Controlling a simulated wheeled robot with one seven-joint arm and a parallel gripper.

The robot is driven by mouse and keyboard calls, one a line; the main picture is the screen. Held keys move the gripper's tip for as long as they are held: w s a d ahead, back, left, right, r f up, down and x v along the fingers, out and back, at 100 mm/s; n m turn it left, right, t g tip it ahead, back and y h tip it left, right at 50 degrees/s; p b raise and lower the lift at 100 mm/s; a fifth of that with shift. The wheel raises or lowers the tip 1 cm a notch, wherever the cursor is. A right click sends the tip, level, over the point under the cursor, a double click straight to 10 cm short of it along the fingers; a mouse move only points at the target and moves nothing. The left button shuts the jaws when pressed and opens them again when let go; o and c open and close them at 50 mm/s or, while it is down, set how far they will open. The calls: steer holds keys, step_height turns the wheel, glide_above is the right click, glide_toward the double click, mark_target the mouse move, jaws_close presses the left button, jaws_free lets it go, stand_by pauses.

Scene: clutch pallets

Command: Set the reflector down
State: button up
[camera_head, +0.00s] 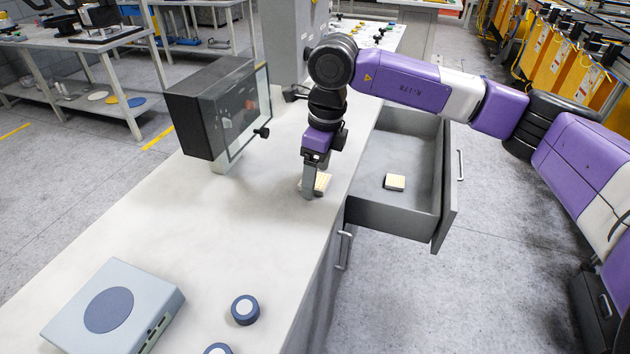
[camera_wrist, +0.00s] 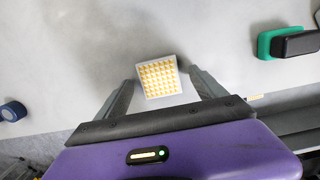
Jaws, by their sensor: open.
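The reflector, a square pale tile with a yellow grid face (camera_wrist: 158,78), lies face up between the fingers of my gripper (camera_wrist: 161,84) in the wrist view. My gripper is open, with a small gap visible on each side of the tile. In the head view the reflector (camera_head: 322,183) appears to rest on the white countertop (camera_head: 240,215) near its right edge, partly hidden by my gripper (camera_head: 314,182), which points straight down at it.
An open grey drawer (camera_head: 367,214) juts out on the right, holding a similar tile (camera_head: 395,182). A black glass-fronted box (camera_head: 212,110) stands behind left. A grey-blue device (camera_head: 150,310) and round knobs (camera_head: 245,309) sit in front. A green-and-black object (camera_wrist: 290,43) lies nearby.

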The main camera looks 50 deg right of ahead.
steer(key=shift+f, duration=0.2)
steer(key=c, duration=1.6)
steer(key=shift+r, duration=0.15)
